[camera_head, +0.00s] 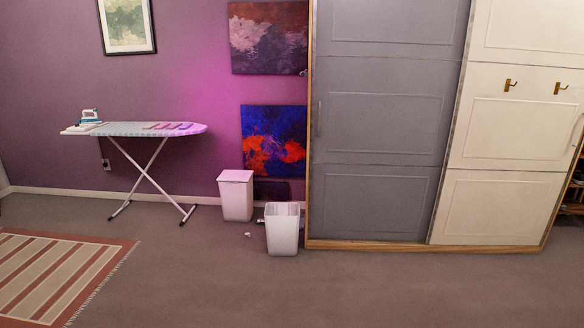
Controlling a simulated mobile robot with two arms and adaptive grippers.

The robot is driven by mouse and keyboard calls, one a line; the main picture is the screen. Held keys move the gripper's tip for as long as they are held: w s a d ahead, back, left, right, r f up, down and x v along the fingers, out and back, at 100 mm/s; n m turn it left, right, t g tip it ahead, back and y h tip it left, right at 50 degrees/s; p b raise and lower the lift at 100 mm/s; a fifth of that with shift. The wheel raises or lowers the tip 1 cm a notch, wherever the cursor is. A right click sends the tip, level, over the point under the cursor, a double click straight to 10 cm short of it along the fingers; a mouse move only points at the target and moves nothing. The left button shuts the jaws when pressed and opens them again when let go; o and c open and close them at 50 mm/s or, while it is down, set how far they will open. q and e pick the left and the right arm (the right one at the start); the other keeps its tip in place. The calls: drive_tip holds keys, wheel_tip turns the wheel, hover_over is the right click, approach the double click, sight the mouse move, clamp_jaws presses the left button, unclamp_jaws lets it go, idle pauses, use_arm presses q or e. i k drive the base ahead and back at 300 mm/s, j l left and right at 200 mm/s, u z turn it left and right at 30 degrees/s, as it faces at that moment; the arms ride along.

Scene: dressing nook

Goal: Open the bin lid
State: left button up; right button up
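A white bin (236,200) stands on the floor against the purple wall, left of the wardrobe. Its flat lid (235,176) lies over the top and looks closed, with a pinkish tint. A second white bin (282,236) stands nearer to me and a little to the right; its top is open and shows no lid. Neither of my grippers is in view.
An ironing board (140,129) with an iron (89,116) stands left of the bins. A grey and white wardrobe (375,130) stands to the right. Small scraps (248,235) lie near the bins. A striped rug (55,270) is front left; the carpet ahead is clear.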

sight(235, 176)
drive_tip(key=i+u, duration=0.15)
drive_tip(key=i, duration=0.55)
drive_tip(key=i+u, duration=0.2)
drive_tip(key=i, duration=0.5)
drive_tip(key=i+l+u, duration=0.15)
drive_tip(key=i, duration=0.55)
drive_tip(key=i+j, duration=0.15)
drive_tip(key=i, duration=0.7)
drive_tip(key=i+j, duration=0.1)
drive_tip(key=i, duration=0.7)
